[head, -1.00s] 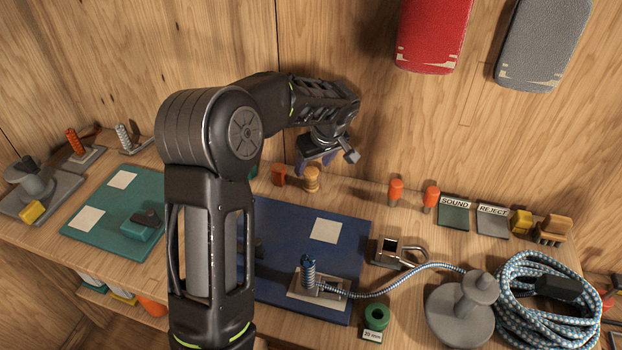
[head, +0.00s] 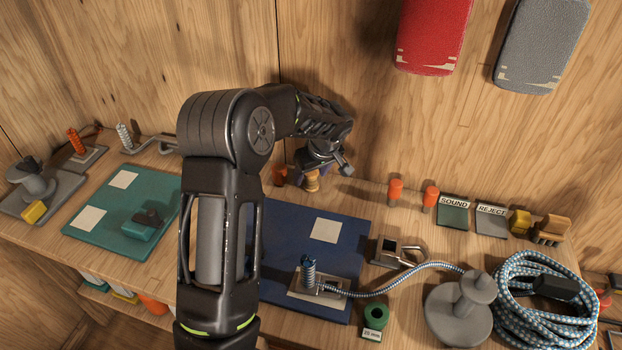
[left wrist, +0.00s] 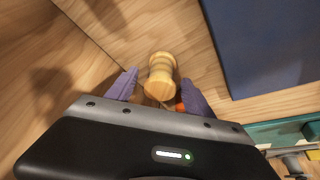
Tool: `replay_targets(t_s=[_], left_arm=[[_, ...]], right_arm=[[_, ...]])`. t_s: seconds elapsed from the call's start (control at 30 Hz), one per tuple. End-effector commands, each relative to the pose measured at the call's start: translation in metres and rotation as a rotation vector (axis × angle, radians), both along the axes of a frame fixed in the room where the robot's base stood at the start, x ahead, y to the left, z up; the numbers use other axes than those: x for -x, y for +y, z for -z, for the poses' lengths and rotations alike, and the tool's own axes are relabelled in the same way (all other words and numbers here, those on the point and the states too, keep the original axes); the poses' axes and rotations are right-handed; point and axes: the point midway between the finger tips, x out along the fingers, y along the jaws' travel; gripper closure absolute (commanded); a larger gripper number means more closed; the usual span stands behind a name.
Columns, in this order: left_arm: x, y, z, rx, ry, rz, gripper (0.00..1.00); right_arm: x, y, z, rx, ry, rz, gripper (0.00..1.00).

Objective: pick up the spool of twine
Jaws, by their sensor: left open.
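The spool of twine (head: 311,182) is a small tan, waisted spool standing at the back of the bench near the wooden wall. In the left wrist view the spool (left wrist: 161,76) shows between and slightly beyond the two purple fingertips. My left gripper (head: 308,168) is open just above and around the spool's top, and the gripper partly hides the spool in the head view. In the left wrist view the fingers of my left gripper (left wrist: 158,88) stand apart on either side of the spool; I cannot tell whether they touch it. My right gripper is not in view.
An orange object (head: 279,176) stands close left of the spool. A blue mat (head: 345,262) lies in front. Two orange-topped pieces (head: 396,191) stand to the right. A teal mat (head: 90,235) is left, a coiled rope (head: 525,320) right. The wall is close behind.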

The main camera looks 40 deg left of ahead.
Motion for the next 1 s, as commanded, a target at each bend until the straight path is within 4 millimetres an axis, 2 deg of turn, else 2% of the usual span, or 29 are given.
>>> replay_targets(t_s=[0.17,0.9,1.0], left_arm=[[0.0000,0.0000,-0.0002,0.000,0.000,0.000,0.39],[0.0000,0.0000,-0.0002,0.000,0.000,0.000,0.99],[-0.0001,0.0001,-0.0005,0.000,0.000,0.000,1.00]], right_arm=[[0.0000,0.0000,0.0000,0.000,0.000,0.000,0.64],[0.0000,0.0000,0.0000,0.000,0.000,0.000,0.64],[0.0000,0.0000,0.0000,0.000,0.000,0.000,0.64]])
